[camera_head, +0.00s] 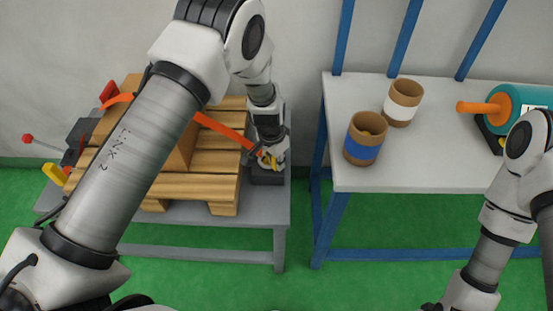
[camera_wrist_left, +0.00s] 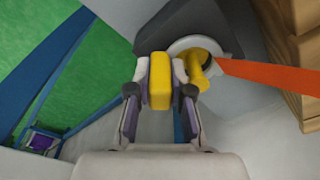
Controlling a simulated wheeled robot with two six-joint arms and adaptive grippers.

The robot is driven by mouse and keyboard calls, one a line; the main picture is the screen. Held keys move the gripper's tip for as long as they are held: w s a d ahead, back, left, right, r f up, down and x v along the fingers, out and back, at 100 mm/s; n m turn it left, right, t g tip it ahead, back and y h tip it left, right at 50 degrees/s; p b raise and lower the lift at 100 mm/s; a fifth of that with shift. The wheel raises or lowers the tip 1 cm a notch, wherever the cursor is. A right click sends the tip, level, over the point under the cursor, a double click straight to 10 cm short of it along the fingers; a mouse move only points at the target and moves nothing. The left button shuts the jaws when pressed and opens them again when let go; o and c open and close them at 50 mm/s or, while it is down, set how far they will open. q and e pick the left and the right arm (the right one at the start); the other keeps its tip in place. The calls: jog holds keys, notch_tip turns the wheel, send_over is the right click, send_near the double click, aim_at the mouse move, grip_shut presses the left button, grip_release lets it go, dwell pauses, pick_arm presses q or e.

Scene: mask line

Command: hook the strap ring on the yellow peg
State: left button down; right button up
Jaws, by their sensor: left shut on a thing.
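The orange strap (camera_head: 222,130) runs over the wooden load to a pale strap ring at the right end of the grey bench. In the left wrist view the strap (camera_wrist_left: 268,77) meets the ring (camera_wrist_left: 228,44), which appears to encircle the yellow peg (camera_wrist_left: 199,72) on a dark block. I cannot tell how far down the peg it sits. My left gripper (camera_head: 268,160) is beside the peg. In the left wrist view its fingers (camera_wrist_left: 160,88) are shut on a yellow tab (camera_wrist_left: 160,80), apparently the ring's. My right gripper is out of view; only its arm shows.
The wooden load (camera_head: 205,187) stands on the grey bench (camera_head: 255,220) beside the peg. A white table (camera_head: 440,170) to the right carries a blue-banded cup (camera_head: 362,150), a white-banded cup (camera_head: 402,106) and a teal roll with an orange handle (camera_head: 515,98). A gap separates bench and table.

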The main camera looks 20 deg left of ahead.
pick_arm(q)
jog(key=shift+f, duration=0.45)
dwell(0.4)
jog(key=c, duration=1)
grip_release()
jog(key=shift+d, duration=0.1)
jog(key=shift+r, duration=0.15)
jog(key=shift+w+r, duration=0.1)
jog(key=shift+r, duration=0.25)
jog(key=r, duration=0.3)
jog(key=s+r, duration=0.1)
jog(key=r, duration=0.7)
jog(key=shift+s+a, duration=0.3)
jog(key=shift+a, duration=0.05)
jog(key=shift+f, duration=0.1)
